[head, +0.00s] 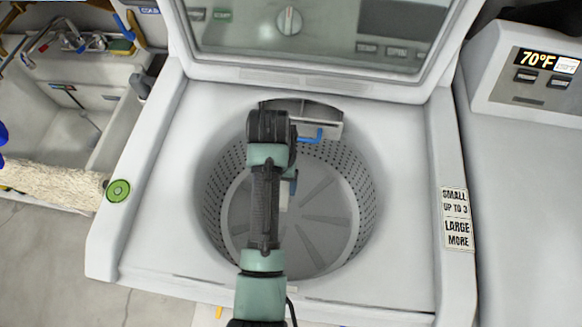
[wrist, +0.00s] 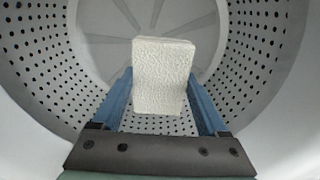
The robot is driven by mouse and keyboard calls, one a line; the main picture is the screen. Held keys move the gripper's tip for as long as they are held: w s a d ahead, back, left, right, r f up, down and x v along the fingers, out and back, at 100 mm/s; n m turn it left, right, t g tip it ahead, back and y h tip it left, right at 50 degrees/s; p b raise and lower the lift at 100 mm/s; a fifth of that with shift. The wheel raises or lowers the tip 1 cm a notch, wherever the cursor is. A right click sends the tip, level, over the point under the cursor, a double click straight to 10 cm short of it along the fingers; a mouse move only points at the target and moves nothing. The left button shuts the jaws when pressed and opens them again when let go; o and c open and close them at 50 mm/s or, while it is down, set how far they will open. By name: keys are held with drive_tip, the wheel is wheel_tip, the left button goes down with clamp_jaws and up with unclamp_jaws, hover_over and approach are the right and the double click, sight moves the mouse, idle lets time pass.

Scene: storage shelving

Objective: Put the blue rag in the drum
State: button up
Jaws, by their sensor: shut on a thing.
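The drum (head: 331,181) is the perforated grey tub of an open top-loading washer; its wall also surrounds the wrist view (wrist: 246,62). My gripper (head: 291,187) points down into the drum opening. In the wrist view its blue fingers (wrist: 160,85) are shut on a cream-white, rough-textured block-shaped thing (wrist: 163,72). This held thing shows in the head view only as a small pale patch below my wrist. It looks white, not blue. I see no clear blue rag; a blue bit (head: 3,136) at the far left edge is cut off and cannot be identified.
The raised lid (head: 330,72) stands behind the drum opening. A grey dispenser (head: 325,115) with a blue piece (head: 311,137) sits at the rim's back. A sink (head: 75,130) and a cream roll (head: 55,184) are left; another machine (head: 525,170) is right.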

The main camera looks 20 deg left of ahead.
wheel_tip(320, 180, down, 3)
drive_tip(key=shift+s+f+b, duration=0.1)
drive_tip(key=shift+b, duration=0.5)
wheel_tip(320, 180, down, 9)
drive_tip(key=shift+f+b, duration=0.15)
drive_tip(key=shift+b, duration=0.5)
drive_tip(key=shift+f+b, duration=0.35)
drive_tip(key=shift+f, duration=0.3)
drive_tip(key=o, duration=1.4)
drive_tip(key=shift+r, duration=0.1)
